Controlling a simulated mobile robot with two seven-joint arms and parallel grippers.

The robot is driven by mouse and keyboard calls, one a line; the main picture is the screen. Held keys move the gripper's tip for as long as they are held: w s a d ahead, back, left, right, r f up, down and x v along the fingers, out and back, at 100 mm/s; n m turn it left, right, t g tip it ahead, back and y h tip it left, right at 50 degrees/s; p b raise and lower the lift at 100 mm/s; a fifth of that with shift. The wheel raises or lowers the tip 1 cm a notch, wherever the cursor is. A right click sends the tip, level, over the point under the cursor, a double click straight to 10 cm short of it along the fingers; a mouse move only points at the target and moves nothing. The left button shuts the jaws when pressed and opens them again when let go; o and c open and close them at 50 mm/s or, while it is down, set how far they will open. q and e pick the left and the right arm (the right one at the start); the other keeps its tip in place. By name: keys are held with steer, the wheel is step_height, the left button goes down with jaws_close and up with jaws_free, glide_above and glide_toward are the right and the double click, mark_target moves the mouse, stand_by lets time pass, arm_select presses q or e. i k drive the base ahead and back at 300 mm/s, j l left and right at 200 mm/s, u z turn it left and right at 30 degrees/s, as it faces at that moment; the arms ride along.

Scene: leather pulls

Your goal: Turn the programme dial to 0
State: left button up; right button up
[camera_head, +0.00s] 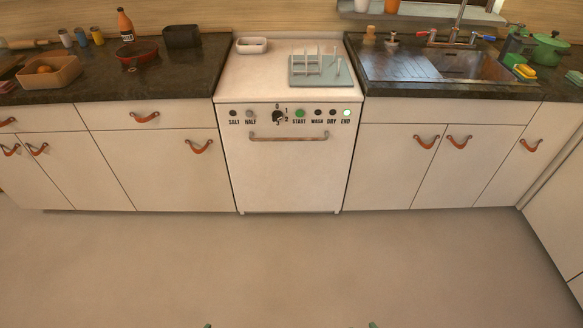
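The programme dial (278,116) is a small dark round knob on the white front panel of the dishwasher (293,170). Small marks ring it, with 0 at the top and 1 and 2 on its right side. The dial is too small to tell surely which mark it points to. Only a small greenish tip of my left gripper (208,325) and one of my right gripper (373,325) show at the bottom edge. Both are far from the dial, and their fingers cannot be made out.
The panel also has a green START button (299,114) and a pale lit END lamp (346,113). A dish rack (320,68) and white dish (252,45) stand on top. The floor (290,260) in front is clear.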

mark_target(277, 115)
steer(key=i+l, duration=0.95)
steer(key=i, duration=0.15)
steer(key=j+u, duration=0.05)
